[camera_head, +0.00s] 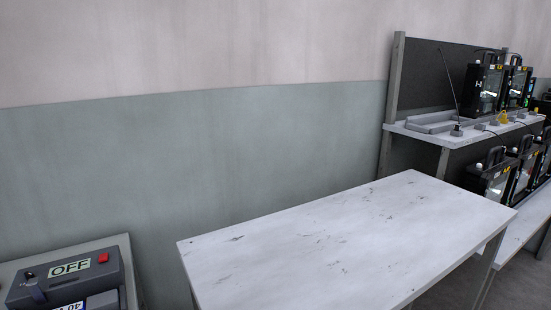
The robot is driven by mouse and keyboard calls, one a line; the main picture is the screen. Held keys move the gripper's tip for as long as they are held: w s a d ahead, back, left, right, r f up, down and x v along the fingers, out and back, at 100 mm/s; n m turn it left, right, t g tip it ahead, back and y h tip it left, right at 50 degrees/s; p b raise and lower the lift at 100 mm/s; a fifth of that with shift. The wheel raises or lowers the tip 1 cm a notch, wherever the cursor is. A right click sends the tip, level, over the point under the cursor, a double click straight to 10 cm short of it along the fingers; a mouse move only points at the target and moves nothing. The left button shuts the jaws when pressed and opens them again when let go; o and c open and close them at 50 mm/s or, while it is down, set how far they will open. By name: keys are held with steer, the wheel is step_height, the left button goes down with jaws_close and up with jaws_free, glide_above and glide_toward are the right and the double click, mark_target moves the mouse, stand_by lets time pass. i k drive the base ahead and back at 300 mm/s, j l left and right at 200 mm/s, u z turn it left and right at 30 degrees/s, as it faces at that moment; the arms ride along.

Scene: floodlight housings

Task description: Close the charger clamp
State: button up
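A dark grey box (75,283) with an "OFF" label (70,268) and a red button (103,258) sits at the lower left, cut off by the bottom edge. It may be the charger, but I cannot tell for sure. A small dark lever-like part (33,287) is on its left side; I cannot tell whether it is the clamp, or whether it is open or shut. My gripper is not in view.
The box is on a grey surface (112,243). A bare, scuffed white table (340,240) fills the middle. At the right, a shelf unit (415,130) holds several black floodlight housings (485,88) on two levels. Grey floor shows at the lower right.

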mark_target(33, 286)
steer(key=u, duration=1.35)
steer(key=l+u, duration=0.3)
steer(key=l, duration=0.35)
steer(key=i, duration=0.2)
